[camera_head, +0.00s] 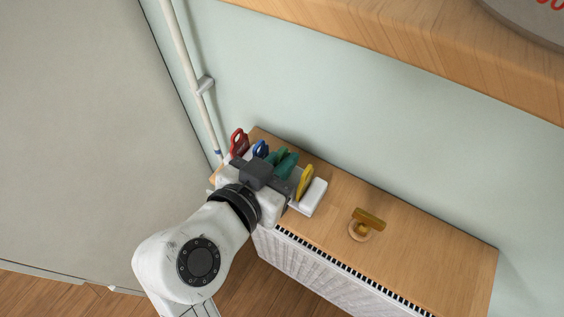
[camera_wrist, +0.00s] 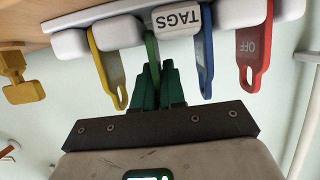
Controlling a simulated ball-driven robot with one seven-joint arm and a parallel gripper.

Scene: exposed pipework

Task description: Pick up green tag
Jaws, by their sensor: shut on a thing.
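The green tag (camera_wrist: 151,46) shows in the wrist view as a narrow edge-on strip at the white tag rack (camera_wrist: 232,13), beside its TAGS label. My gripper (camera_wrist: 157,70) has dark green fingers shut on this tag, which hide its outer part. In the head view my gripper (camera_head: 283,158) is over the rack between the blue and yellow tags. There I cannot clearly tell the green tag from the green fingers.
A yellow tag (camera_head: 305,181), a blue tag (camera_head: 261,149) and a red tag (camera_head: 239,142) stand close by in the rack. A brass-coloured valve handle (camera_head: 368,219) is on the wooden top (camera_head: 440,250) to the right. A pipe (camera_head: 185,55) runs up the wall at left.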

